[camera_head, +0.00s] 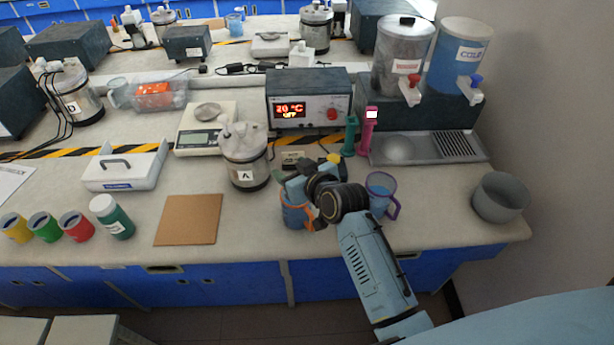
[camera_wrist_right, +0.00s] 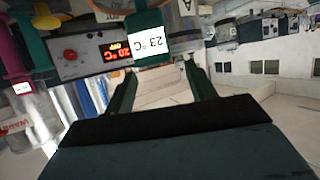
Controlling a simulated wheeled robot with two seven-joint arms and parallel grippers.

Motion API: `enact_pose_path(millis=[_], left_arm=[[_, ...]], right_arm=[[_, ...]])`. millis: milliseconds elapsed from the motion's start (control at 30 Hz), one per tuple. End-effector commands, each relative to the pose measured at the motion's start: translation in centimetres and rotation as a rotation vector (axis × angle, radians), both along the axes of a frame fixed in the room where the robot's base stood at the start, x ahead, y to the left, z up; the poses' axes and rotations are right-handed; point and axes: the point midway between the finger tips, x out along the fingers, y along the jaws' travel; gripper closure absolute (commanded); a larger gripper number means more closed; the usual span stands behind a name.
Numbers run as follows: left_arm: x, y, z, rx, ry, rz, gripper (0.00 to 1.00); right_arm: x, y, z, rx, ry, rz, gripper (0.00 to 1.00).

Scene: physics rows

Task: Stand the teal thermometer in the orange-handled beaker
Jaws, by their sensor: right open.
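The teal thermometer's head (camera_wrist_right: 152,22), with a white 23 °C display, shows in the right wrist view just beyond my right fingertips. Its lower part is hidden, so I cannot tell how deep it stands in the beaker. The orange-handled beaker (camera_head: 294,215) is a blue-tinted cup near the front of the bench, directly under my right gripper (camera_head: 297,182). The gripper and wrist cover part of its top. In the right wrist view my right gripper (camera_wrist_right: 162,92) is open, its two fingers apart with nothing clamped between them. My left gripper is out of view.
A purple-handled beaker (camera_head: 380,194) stands close right of my wrist. Behind are a teal holder (camera_head: 350,138), a pink thermometer (camera_head: 366,135) and a heater box (camera_head: 309,97). Canister A (camera_head: 245,160) is close on the left. A grey bowl (camera_head: 500,198) stands near the right edge.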

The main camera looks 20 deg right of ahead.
Motion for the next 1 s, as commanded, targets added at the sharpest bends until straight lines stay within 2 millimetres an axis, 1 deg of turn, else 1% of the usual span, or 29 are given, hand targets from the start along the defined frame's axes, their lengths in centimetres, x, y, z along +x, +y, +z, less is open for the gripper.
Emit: enact_pose_path(millis=[167, 400, 600, 700, 800, 1000], left_arm=[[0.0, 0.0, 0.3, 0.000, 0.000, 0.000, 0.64], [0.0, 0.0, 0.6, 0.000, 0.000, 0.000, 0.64], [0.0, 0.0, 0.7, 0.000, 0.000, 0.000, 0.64], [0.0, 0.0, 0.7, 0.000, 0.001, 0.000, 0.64], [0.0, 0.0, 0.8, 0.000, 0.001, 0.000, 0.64], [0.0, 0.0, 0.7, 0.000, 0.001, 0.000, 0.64]], right_arm=[[-2.6, -0.6, 1.0, -0.002, 0.001, 0.001, 0.44], [-7.0, -1.7, 3.0, -0.003, 0.000, 0.001, 0.44], [-9.9, -2.5, 4.2, -0.002, 0.001, 0.001, 0.44], [-10.7, -2.7, 4.5, -0.001, 0.001, 0.000, 0.44], [-11.2, -2.8, 4.8, -0.001, 0.000, 0.001, 0.44], [-11.3, -2.8, 4.9, 0.000, 0.000, 0.001, 0.44]])
